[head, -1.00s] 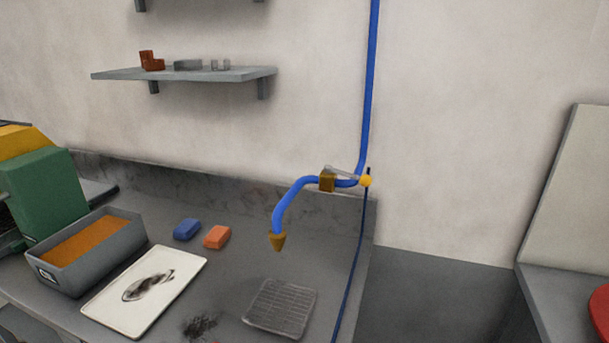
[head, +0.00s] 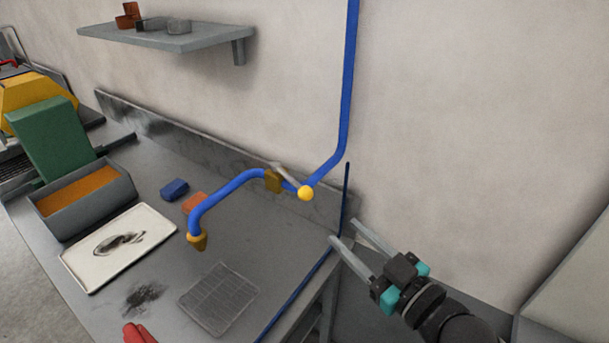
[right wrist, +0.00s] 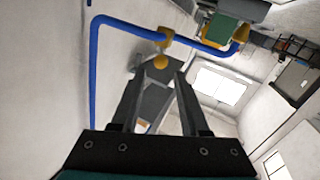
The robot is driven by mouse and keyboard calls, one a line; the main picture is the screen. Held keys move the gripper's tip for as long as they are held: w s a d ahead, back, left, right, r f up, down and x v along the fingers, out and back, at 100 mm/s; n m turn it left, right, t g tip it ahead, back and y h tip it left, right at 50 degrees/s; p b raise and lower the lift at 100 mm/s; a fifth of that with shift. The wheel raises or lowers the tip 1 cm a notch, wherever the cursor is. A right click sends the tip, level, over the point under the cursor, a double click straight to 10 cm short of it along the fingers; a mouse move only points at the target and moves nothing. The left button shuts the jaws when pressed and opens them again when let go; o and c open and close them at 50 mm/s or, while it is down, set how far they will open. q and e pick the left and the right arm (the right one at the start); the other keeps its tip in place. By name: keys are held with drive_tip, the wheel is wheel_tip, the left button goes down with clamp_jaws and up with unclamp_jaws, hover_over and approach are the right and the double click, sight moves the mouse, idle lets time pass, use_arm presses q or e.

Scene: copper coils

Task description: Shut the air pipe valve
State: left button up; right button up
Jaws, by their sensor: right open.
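The blue air pipe (head: 346,90) comes down the wall and bends left over the bench to a brass nozzle (head: 197,241). Its valve has a brass body (head: 273,180) and a grey lever ending in a yellow ball knob (head: 306,193). The lever lies close along the pipe. My right gripper (head: 352,240) is open and empty, below and to the right of the knob, fingers pointing towards the valve. In the right wrist view the knob (right wrist: 160,62) shows beyond the fingertips, roughly between them, apart from them. My left gripper is not in view.
On the bench are a grey bin of orange material (head: 85,205), a stained white tray (head: 118,246), a blue block (head: 174,190), an orange block (head: 194,203) and a wire mesh (head: 218,298). A shelf (head: 170,35) hangs above. Space around the knob looks clear.

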sight(297, 183)
drive_tip(key=x, duration=0.5)
drive_tip(key=r+x, duration=0.1)
drive_tip(key=x, duration=0.4)
drive_tip(key=p+x, duration=0.1)
drive_tip(key=x, duration=0.4)
drive_tip(key=shift+s+a+r, duration=0.15)
drive_tip(key=shift+a+r, duration=0.2)
drive_tip(key=shift+r, duration=0.05)
clamp_jaws()
idle(1.0)
